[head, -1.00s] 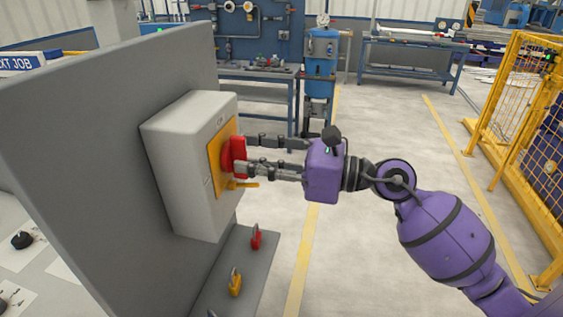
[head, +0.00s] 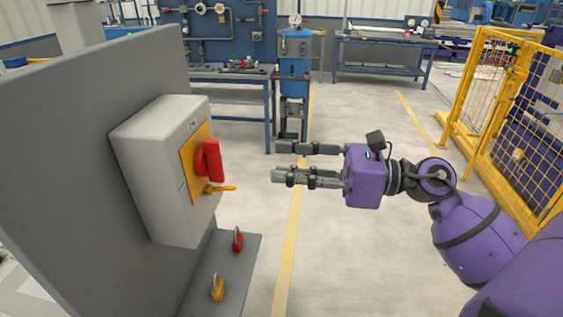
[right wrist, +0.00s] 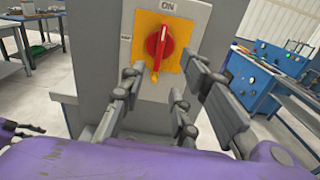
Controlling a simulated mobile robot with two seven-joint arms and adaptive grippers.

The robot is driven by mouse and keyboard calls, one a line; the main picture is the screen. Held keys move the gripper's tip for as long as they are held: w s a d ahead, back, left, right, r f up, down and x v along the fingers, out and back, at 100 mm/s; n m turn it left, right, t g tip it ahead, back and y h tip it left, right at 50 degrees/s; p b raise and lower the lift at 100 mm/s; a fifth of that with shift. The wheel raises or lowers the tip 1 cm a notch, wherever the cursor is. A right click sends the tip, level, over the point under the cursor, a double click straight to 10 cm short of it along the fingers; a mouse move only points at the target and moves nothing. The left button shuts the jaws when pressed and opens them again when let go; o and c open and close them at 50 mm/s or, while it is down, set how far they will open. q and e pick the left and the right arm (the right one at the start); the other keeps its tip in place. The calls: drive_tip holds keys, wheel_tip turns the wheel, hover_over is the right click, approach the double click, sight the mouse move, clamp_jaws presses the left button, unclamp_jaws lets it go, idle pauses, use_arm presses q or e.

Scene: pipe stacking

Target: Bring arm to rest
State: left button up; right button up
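My right gripper (head: 275,163) is in the open air to the right of a grey switch box (head: 160,180). Its fingers are spread apart with nothing between them, and they point at the box. The box has a red rotary handle (head: 208,160) on a yellow plate (head: 190,172), with a yellow piece (head: 220,188) sticking out below the handle. In the right wrist view the red handle (right wrist: 156,47) stands beyond the open fingers (right wrist: 155,90), apart from them. My left gripper does not show clearly in the head view; a dark gripper part (right wrist: 22,130) shows at the left edge of the right wrist view.
The box is fixed to a grey upright panel (head: 80,150). A red padlock (head: 237,240) and a yellow padlock (head: 217,288) are on the grey ledge below. A yellow mesh fence (head: 495,110) stands at the right. The floor between is clear.

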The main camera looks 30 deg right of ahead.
wheel_tip(320, 180, up, 4)
drive_tip(key=w+d+m+t, duration=0.2)
drive_tip(key=w+m+t, duration=0.15)
drive_tip(key=m, duration=0.25)
drive_tip(key=w+d+f+m+t+h, duration=0.2)
drive_tip(key=d+f+m+t+h, duration=0.5)
drive_tip(key=m, duration=0.9)
drive_tip(key=s+d+f+m+g+h+p, duration=0.15)
drive_tip(key=f+m+h, duration=0.25)
drive_tip(key=f+m, duration=0.45)
drive_tip(key=s+d+f+m+g+h+b, duration=0.15)
drive_tip(key=f+m+h, duration=0.3)
drive_tip(key=f, duration=0.65)
drive_tip(key=s+a+f+m+g+p, duration=0.1)
drive_tip(key=s+a+f+m+g, duration=0.15)
drive_tip(key=s+f+m, duration=0.4)
drive_tip(key=s+a+f+m+g+p, duration=0.1)
drive_tip(key=s+a+f+g, duration=0.2)
drive_tip(key=f, duration=0.6)
drive_tip(key=s+a+f+m+g, duration=0.2)
drive_tip(key=s+a+f, duration=0.3)
drive_tip(key=s, duration=0.3)
drive_tip(key=s+a+f+m+g+y, duration=0.1)
drive_tip(key=s+a+f+g, duration=0.1)
drive_tip(key=s+a+f, duration=0.3)
drive_tip(key=s, duration=0.3)
drive_tip(key=shift+s+f+m, duration=0.2)
drive_tip(key=shift+s+m, duration=0.15)
